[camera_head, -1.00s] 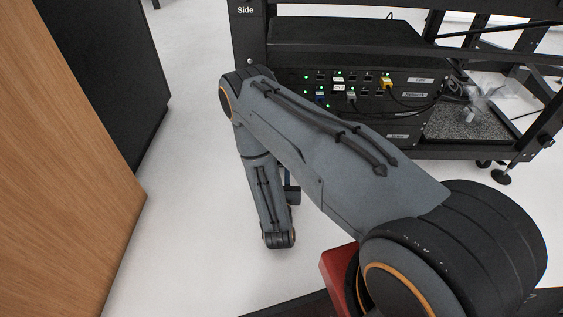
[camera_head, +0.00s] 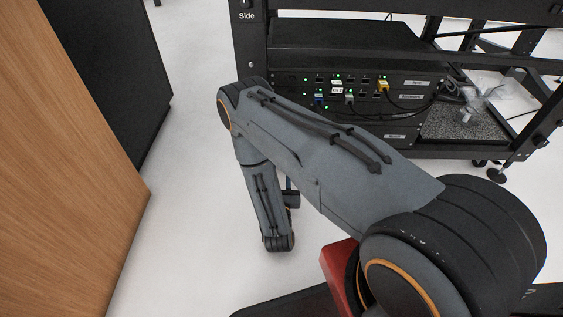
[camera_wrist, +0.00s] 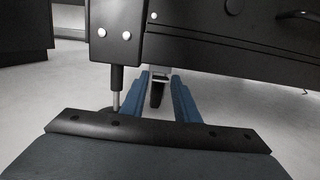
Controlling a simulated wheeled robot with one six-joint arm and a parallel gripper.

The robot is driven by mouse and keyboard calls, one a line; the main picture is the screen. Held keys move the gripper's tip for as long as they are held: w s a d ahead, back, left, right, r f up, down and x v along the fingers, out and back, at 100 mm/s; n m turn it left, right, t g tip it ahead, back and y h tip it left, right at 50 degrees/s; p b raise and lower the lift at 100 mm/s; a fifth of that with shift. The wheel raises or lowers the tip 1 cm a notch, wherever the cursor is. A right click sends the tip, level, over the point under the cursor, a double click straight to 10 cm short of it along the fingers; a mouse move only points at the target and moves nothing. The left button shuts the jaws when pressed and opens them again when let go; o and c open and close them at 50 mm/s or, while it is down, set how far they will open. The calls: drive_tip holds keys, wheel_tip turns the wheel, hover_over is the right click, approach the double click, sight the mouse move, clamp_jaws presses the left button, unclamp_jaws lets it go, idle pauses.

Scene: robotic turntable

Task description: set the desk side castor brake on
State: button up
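The castor (camera_wrist: 157,93) shows in the wrist view under the rack's lower edge, as a dark wheel below a pale metal bracket. Its brake lever cannot be made out clearly. My gripper (camera_wrist: 160,78) has two blue fingers, apart, with the castor seen in the gap between them. I cannot tell whether the fingers touch it. In the head view my arm hides the castor and most of the gripper.
A levelling foot (camera_wrist: 116,86) stands just left of the fingers, below the rack's black frame (camera_wrist: 200,50). The rack (camera_head: 330,45) carries a lit network unit (camera_head: 355,95). A wooden panel (camera_head: 75,170) stands at left, with bare white floor between.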

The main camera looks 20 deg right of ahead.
drive_tip(key=shift+p+v, duration=2.2)
drive_tip(key=shift+v, duration=0.7)
drive_tip(key=shift+r, duration=0.1)
